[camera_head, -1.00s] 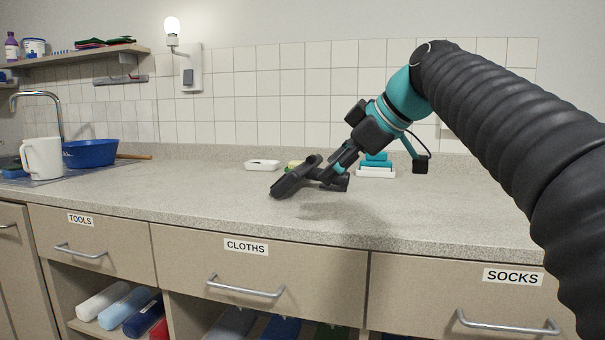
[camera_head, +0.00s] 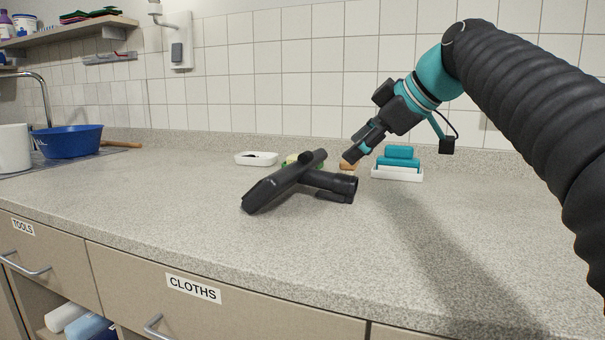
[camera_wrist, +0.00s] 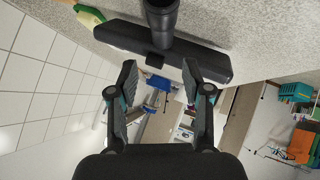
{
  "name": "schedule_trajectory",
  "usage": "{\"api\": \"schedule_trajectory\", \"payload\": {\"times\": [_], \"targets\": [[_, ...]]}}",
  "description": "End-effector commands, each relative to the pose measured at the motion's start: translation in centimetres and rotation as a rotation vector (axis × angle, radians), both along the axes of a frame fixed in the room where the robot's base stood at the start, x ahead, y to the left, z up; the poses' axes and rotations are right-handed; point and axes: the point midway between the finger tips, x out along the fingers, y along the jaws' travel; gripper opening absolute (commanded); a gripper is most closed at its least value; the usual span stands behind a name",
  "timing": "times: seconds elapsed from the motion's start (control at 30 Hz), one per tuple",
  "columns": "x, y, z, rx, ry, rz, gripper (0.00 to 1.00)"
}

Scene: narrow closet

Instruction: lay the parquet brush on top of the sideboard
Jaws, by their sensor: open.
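The parquet brush (camera_head: 272,190), a black vacuum nozzle with a long flat head and a round pipe socket, lies on the speckled grey top of the sideboard (camera_head: 190,215). My gripper (camera_head: 352,158) is open and empty, above and behind the brush's socket, apart from it. In the wrist view the brush (camera_wrist: 190,57) lies beyond the two spread fingertips of my gripper (camera_wrist: 160,72), its socket pointing to the top edge. No finger appears to touch it.
A blue basin (camera_head: 68,142) is far left. The front worktop is clear.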

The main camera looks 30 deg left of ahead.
Motion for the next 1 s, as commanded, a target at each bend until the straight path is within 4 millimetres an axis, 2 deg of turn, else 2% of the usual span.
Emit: {"api": "schedule_trajectory", "payload": {"times": [0.3, 0.67, 1.0], "targets": [[1.2, 4.2, -3.8, -0.001, 0.002, 0.003, 0.49], [1.8, 5.7, -5.3, -0.001, 0.001, 0.000, 0.49], [2.7, 8.7, -8.0, -0.002, 0.001, -0.001, 0.49]]}}
